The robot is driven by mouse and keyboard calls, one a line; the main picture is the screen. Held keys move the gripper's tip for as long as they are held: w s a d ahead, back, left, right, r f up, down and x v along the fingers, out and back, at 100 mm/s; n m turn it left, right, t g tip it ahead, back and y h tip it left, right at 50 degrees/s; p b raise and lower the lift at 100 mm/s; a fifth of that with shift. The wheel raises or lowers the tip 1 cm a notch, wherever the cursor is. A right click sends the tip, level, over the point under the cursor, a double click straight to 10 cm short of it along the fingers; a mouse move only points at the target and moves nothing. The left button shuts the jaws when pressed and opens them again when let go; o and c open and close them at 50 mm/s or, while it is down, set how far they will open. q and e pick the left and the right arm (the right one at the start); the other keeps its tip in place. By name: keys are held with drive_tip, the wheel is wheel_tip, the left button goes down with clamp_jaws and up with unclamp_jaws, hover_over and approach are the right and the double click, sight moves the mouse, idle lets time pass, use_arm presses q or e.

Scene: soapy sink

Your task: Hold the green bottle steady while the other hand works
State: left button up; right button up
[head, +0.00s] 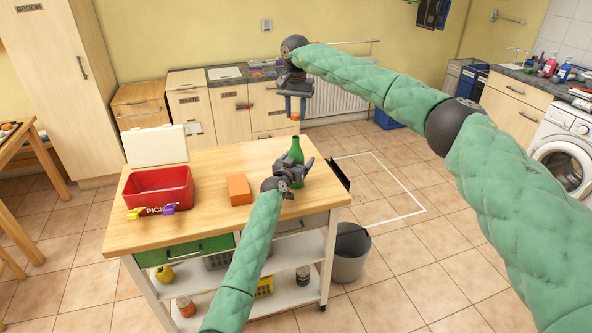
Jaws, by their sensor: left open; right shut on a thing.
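The green bottle (297,148) stands upright near the right end of the wooden trolley top. My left gripper (299,163) is open, right in front of the bottle, and hides its lower part. I cannot tell whether its fingers touch the bottle. My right gripper (295,112) is above and beyond the trolley, pointing down. It is shut on a small orange thing (295,117), of which only a little shows between the fingertips.
On the trolley top (226,218) are an orange block (238,189) and an open red box (160,188) with a white lid (157,146). A grey bucket (350,256) stands right of the trolley.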

use_arm(q)
drive_tip(key=shift+w, duration=0.15)
use_arm(e)
drive_tip(key=shift+w+a+f, duration=0.1)
use_arm(q)
drive_tip(key=shift+c, duration=0.4)
drive_tip(key=c, duration=1.4)
use_arm(e)
hover_over(295, 138)
drive_tip(key=shift+w+f, duration=0.1)
drive_tip(key=shift+f, duration=2.3)
drive_tip(key=shift+f, duration=0.15)
drive_tip(key=shift+f, duration=0.75)
drive_tip(key=shift+f, duration=0.55)
